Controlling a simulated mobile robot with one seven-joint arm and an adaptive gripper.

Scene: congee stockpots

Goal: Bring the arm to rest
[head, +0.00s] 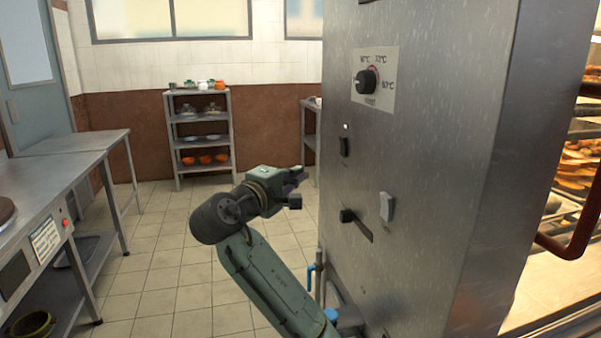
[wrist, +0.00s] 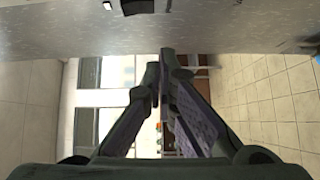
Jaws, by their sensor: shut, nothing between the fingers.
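My gripper (head: 300,188) shows in the head view at the end of my green-grey arm, to the left of a tall steel cabinet's panel. It points to the right and away, and holds nothing. In the wrist view my gripper (wrist: 164,62) has its two fingers brought together at the tips, with the cabinet's steel face (wrist: 220,25) across the top of the picture. I cannot tell the exact gap between the fingers and the cabinet.
The steel cabinet (head: 430,140) has a temperature dial (head: 366,82), switches and a slotted lever (head: 350,216). A steel counter (head: 40,180) stands at left. A shelf rack (head: 200,145) with bowls stands at the back. Tiled floor (head: 165,240) lies clear between them.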

